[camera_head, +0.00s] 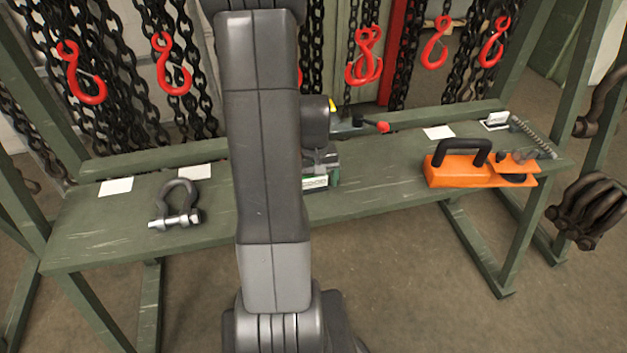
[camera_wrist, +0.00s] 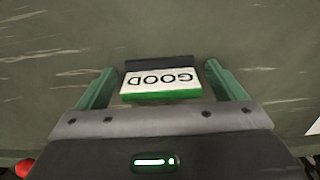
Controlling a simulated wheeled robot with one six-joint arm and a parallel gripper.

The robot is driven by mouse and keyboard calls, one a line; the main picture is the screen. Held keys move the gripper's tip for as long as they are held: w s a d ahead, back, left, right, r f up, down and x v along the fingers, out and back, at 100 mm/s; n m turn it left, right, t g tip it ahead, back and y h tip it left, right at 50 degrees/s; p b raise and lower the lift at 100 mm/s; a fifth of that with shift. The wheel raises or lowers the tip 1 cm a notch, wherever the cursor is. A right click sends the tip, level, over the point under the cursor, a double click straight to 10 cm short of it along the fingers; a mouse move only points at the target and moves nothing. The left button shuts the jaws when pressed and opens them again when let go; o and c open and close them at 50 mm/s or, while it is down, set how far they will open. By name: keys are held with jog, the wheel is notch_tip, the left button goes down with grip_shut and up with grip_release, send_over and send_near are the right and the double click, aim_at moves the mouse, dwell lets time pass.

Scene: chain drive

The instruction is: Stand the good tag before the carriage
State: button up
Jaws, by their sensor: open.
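The good tag (camera_wrist: 161,82) is a white block with a green edge and the black word GOOD, upside down in the wrist view. It is on the green bench, between the two green fingers of my gripper (camera_wrist: 161,72). The fingers are open, with a gap on each side of the tag. In the head view the tag (camera_head: 315,183) shows partly, under my gripper (camera_head: 322,172) and beside my arm. An orange body with a black handle (camera_head: 460,168), which looks like the carriage, stands on the right part of the bench.
A grey shackle (camera_head: 177,205) lies on the left of the bench. White cards (camera_head: 117,186) lie along the back. A small white tag (camera_head: 495,120) is at the back right, near a spring. Red hooks (camera_head: 365,68) and chains hang behind. The bench between tag and orange body is clear.

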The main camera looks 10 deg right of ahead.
notch_tip(320, 180, up, 12)
jog(key=p, duration=0.1)
jog(key=shift+r+p, duration=0.15)
jog(key=shift+p, duration=0.25)
